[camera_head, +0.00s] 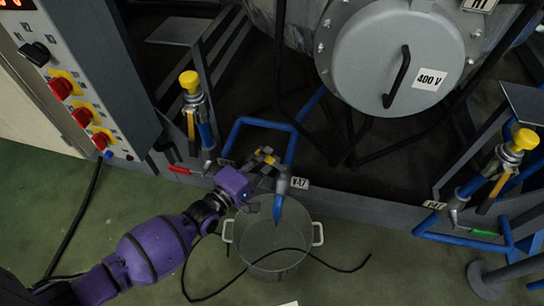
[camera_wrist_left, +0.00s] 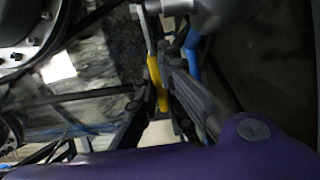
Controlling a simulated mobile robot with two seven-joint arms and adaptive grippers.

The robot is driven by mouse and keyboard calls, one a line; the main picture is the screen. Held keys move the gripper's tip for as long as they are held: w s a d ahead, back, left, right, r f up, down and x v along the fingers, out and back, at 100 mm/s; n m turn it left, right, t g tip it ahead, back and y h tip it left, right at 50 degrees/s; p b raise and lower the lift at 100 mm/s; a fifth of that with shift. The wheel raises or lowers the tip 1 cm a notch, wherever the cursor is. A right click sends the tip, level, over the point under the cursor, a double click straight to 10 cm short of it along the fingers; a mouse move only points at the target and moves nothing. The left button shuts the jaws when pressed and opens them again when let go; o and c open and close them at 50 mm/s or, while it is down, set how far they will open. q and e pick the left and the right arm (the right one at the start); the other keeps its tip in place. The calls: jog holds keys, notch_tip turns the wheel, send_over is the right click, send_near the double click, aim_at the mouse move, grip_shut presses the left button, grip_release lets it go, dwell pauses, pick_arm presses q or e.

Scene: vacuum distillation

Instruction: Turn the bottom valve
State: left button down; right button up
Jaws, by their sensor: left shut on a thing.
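The bottom valve's yellow handle (camera_head: 266,157) shows at the blue pipe, by the tag that seems to read VA7 (camera_head: 300,183). In the left wrist view the yellow handle (camera_wrist_left: 158,84) hangs from a grey metal stem, with a blue pipe (camera_wrist_left: 193,55) beside it. My left gripper (camera_head: 268,163) reaches in from the left and is shut on the yellow handle. Its dark fingers (camera_wrist_left: 180,98) lie against the handle in the wrist view; the exact contact is partly hidden. My right gripper is in neither view.
A grey metal pot (camera_head: 275,250) stands on the green floor under the valve's blue spout (camera_head: 278,208). A red-handled valve (camera_head: 180,170) is to the left, a green-handled one (camera_head: 484,233) to the right. A control panel (camera_head: 75,85) stands at upper left.

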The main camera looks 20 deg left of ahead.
pick_arm(q)
jog(key=shift+w+d+m+h+b, duration=0.1)
jog(key=shift+w+m+h+b, duration=0.1)
jog(key=shift+m+h+b, duration=0.3)
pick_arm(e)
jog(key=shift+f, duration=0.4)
pick_arm(q)
jog(key=shift+w+g+h, duration=0.1)
jog(key=shift+g+h, duration=0.3)
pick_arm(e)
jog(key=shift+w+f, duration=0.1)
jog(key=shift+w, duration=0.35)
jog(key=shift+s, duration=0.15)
pick_arm(q)
jog(key=c, duration=1.9)
grip_release()
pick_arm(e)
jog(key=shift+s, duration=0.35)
pick_arm(q)
jog(key=shift+o, duration=0.2)
